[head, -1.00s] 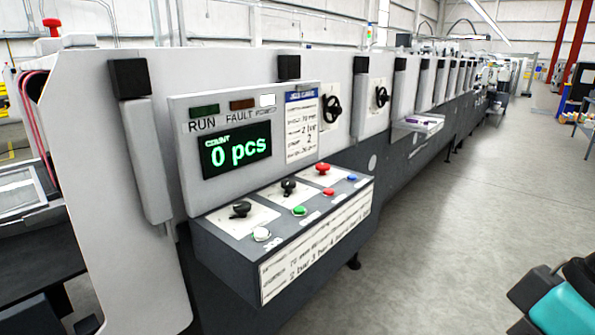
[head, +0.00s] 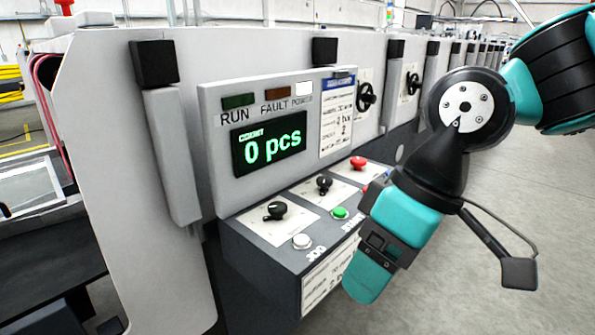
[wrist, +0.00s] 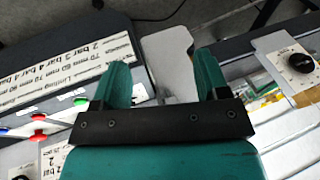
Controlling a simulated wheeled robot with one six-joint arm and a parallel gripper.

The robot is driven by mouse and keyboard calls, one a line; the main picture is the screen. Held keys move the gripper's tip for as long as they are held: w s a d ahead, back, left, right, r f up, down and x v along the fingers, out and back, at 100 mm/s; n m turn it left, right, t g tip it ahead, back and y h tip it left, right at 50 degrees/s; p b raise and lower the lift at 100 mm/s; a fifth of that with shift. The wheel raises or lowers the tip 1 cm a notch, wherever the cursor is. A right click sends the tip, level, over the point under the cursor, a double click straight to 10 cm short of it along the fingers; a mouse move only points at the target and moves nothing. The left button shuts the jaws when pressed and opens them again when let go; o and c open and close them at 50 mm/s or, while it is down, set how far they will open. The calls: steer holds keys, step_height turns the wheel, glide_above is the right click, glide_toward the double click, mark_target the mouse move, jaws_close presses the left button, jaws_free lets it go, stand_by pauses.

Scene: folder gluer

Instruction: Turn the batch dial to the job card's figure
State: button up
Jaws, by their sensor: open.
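Two black dials stand on the console's sloped top in the head view, a near one (head: 275,211) and a farther one (head: 323,185); I cannot read which is the batch dial. The job card (head: 337,118) hangs right of the display (head: 269,149), which reads 0 pcs; its writing is too small to read surely. My gripper (head: 366,275) is in front of the console's right part, pointing down, apart from both dials. In the wrist view its teal fingers (wrist: 161,82) are open and empty. A round black knob (wrist: 302,62) shows at the right there.
A white button (head: 302,242), a green button (head: 340,213) and a red button (head: 358,162) stand on the console. A lettered label (head: 322,284) covers its front. My arm hides the console's right end. Grey floor (head: 520,220) is clear at right.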

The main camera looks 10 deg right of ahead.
steer(key=w+r+n+p, duration=0.25)
steer(key=w+r, duration=0.35)
steer(key=w, duration=0.5)
steer(key=r+n+p, duration=0.2)
steer(key=n+p, duration=0.4)
glide_above(325, 179)
steer(key=s+d, duration=0.1)
steer(key=d, duration=0.6)
steer(key=shift+t, duration=0.3)
steer(key=x, duration=1.7)
steer(key=shift+a+f+p, duration=0.1)
steer(key=shift+p, duration=0.2)
steer(key=c, duration=0.9)
